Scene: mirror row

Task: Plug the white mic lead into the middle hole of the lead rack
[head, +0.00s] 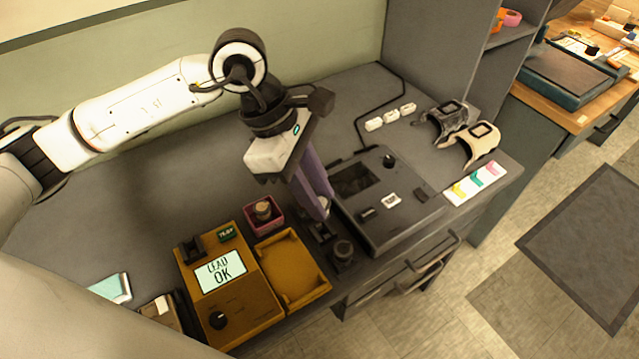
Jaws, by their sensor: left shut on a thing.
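My left gripper (322,207) points down over the front middle of the counter, its long purple fingers (308,172) seen from the side. It is shut on a small pale piece that barely shows at the fingertips; I cannot tell for sure that this is the white mic lead. Just below and in front stand dark round fittings (343,252) near the counter edge. They may belong to the lead rack, but its holes cannot be made out. Left of them is a yellow tester (243,308) whose screen reads "LEAD OK". My right gripper is not in view.
A dark box with a recess (405,222) stands right of the gripper. A maroon cup (263,222) and an ochre tray (320,286) are to the left. The counter's back left is clear.

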